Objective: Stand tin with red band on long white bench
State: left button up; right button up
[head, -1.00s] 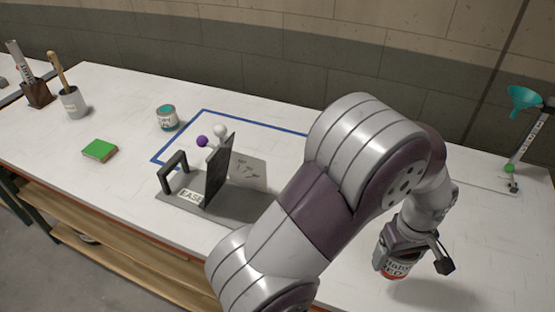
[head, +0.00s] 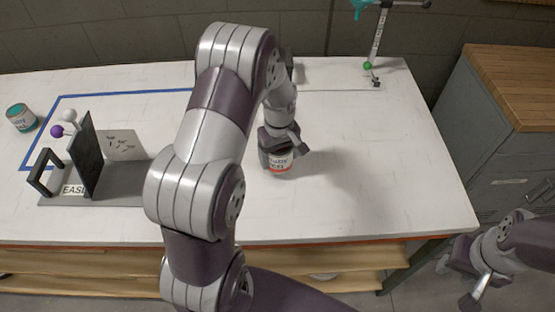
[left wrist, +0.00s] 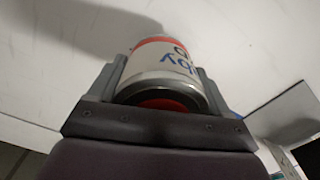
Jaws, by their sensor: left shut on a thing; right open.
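The tin with the red band (head: 280,163) is white with blue lettering and a metal rim. My left gripper (head: 282,150) is shut on it, upright over the right part of the long white bench (head: 380,190). Its base is low over the bench top; I cannot tell whether it touches. In the left wrist view the tin (left wrist: 165,68) sits between the two fingers (left wrist: 160,82), with its red band at the far end. My right gripper (head: 458,283) is open and empty, off the bench's right end.
A funnel stand (head: 375,45) is at the back. A grey cabinet (head: 495,130) stands right. The bench right of the tin is clear.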

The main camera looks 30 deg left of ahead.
aim_at(280, 164)
pick_arm(q)
notch_tip(280, 164, down, 4)
jog(key=shift+d, duration=0.1)
jog(key=shift+f, duration=0.15)
jog(key=o, duration=1.1)
notch_tip(280, 164, up, 12)
jog(key=shift+r+b, duration=0.1)
jog(key=shift+b, duration=0.3)
jog(key=s+d+m, duration=0.3)
jog(key=s, duration=0.1)
jog(key=s+d+m+t, duration=0.1)
jog(key=s+d+m, duration=0.1)
jog(key=s+m, duration=0.2)
jog(key=s+d+m, duration=0.3)
jog(key=s, duration=0.2)
jog(key=shift+s+d+r+m, duration=0.15)
jog(key=shift+d+r+m, duration=0.2)
jog(key=shift+r+m, duration=0.05)
